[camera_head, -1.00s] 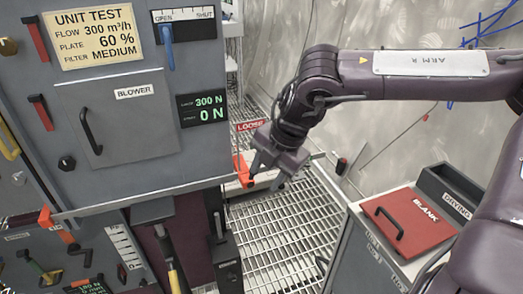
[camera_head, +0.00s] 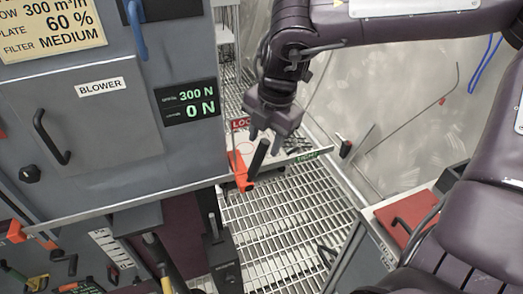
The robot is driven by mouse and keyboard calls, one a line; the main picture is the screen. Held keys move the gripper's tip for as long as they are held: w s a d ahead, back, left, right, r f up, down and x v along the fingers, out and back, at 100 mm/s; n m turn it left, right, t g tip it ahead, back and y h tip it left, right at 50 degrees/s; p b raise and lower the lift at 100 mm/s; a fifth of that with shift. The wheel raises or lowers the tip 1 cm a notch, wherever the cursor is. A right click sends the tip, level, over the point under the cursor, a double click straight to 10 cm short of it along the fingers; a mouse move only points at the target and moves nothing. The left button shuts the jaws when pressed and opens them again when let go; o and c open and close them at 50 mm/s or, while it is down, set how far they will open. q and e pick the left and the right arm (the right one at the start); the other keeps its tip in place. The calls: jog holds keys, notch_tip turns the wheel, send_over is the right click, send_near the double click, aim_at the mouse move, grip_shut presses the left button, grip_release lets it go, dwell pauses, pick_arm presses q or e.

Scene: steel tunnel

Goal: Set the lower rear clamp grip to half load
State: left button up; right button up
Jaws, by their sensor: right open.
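An orange clamp lever (camera_head: 242,173) sits at the lower right rear edge of the grey unit. A black grip (camera_head: 258,160) shows at it, tilted up to the right. My right gripper (camera_head: 266,136) is open and points down just above the black grip; I cannot tell whether they touch. A red sign (camera_head: 239,124), partly hidden by my gripper, is behind it. My left gripper is not in view.
The blower door (camera_head: 85,125) is shut. Another orange handle (camera_head: 15,232) is at the left. A black post (camera_head: 220,255) stands below the unit. The red blank plate (camera_head: 405,215) is at the right. Grating floor (camera_head: 285,225) is open between.

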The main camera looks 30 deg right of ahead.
aim_at(262, 153)
jog(key=f, duration=0.2)
jog(key=w+f, duration=0.1)
jog(key=f, duration=0.2)
jog(key=shift+a+f, duration=0.1)
jog(key=shift+a, duration=0.05)
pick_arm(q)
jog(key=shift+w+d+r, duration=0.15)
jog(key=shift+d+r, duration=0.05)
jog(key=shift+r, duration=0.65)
pick_arm(e)
grip_shut()
